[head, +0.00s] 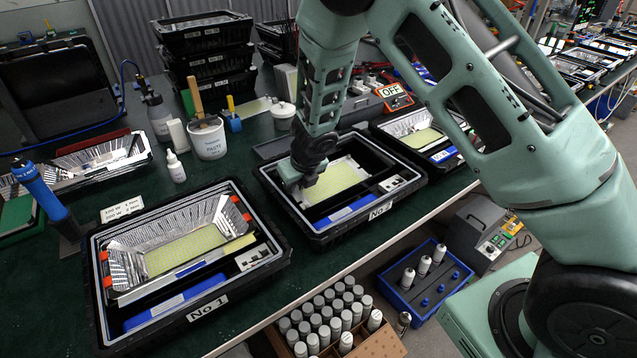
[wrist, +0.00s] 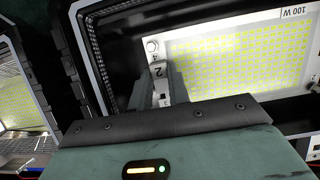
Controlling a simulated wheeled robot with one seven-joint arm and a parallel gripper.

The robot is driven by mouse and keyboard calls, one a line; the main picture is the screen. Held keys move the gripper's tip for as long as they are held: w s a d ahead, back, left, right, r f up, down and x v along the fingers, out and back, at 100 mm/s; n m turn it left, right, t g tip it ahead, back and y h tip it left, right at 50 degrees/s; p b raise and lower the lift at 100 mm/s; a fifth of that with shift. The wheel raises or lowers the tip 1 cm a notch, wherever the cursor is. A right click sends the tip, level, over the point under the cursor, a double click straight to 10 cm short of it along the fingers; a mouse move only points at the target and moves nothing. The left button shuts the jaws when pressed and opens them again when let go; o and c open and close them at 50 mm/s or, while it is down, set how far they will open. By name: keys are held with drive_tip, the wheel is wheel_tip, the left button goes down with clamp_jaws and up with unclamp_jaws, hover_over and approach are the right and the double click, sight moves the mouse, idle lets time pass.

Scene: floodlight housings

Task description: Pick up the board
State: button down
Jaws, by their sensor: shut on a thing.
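The board (head: 337,180) is a flat white-edged panel with a yellow grid, in the black tray in the middle of the bench. In the wrist view the board (wrist: 240,60) is marked "100 W" and reaches toward the right edge. My gripper (head: 296,184) comes down from above at the board's left end. In the wrist view my gripper (wrist: 161,88) is shut on the board's near left corner area. Whether the board rests on the tray floor or is slightly raised, I cannot tell. My gripper hides part of the board's left end.
The middle tray (head: 405,192) also holds a blue bar and small parts. The No 1 tray (head: 100,310), with a reflector housing (head: 120,262) and another yellow board, stands to the left. A third tray (head: 385,128) is at right. Stacked black crates (head: 205,35) stand behind.

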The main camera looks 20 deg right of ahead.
wheel_tip(320, 180, up, 12)
drive_tip(key=p, duration=1)
drive_tip(key=shift+s+d+b, duration=0.7)
drive_tip(key=shift+s+b, duration=1.2)
drive_tip(key=shift+s, duration=1)
drive_tip(key=shift+s+d+b, duration=0.7)
drive_tip(key=shift+s+b, duration=1.2)
drive_tip(key=shift+s, duration=1.05)
drive_tip(key=shift+s+d+b, duration=0.7)
drive_tip(key=shift+s+b, duration=1.2)
drive_tip(key=shift+s, duration=1)
